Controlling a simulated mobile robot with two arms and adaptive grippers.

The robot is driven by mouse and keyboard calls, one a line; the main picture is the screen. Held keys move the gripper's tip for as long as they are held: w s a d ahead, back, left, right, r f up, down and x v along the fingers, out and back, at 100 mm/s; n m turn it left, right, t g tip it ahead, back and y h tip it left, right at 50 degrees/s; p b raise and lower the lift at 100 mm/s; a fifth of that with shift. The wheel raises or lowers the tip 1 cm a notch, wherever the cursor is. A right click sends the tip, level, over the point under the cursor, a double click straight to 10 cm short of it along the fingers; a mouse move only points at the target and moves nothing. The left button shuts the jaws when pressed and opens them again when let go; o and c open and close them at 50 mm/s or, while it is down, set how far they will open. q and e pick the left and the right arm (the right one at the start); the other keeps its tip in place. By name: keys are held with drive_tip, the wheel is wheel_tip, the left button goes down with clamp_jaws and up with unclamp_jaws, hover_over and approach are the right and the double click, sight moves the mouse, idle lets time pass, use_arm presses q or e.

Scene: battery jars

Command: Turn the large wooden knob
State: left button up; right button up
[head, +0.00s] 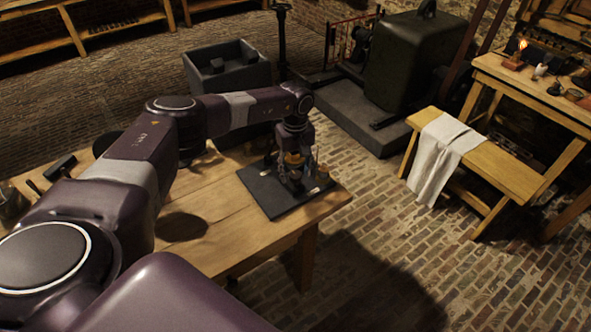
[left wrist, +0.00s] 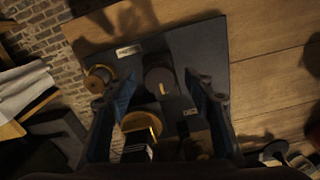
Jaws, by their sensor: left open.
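A dark square board (head: 267,203) lies on the wooden table's right end; it also shows in the left wrist view (left wrist: 208,45). In that view a dark round knob (left wrist: 157,74) with a pale brass mark stands between my fingers. A tan round piece (left wrist: 138,121) sits nearer the palm, and a brown ringed round piece (left wrist: 97,80) is by the left finger. I cannot tell for sure which is the large wooden knob. My left gripper (left wrist: 155,92) is open, its fingers on either side of the dark knob with gaps. In the head view my left gripper (head: 293,178) partly hides the board's pieces.
The wooden table (head: 222,236) has a hammer (head: 60,168) at its left. A grey bin (head: 228,90) stands behind it. A bench (head: 500,172) with a white cloth (head: 440,150) is at right. Brick floor between is clear.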

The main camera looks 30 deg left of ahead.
use_arm(q)
drive_tip(key=shift+c, duration=0.4)
drive_tip(key=c, duration=1)
drive_tip(key=shift+c, duration=0.2)
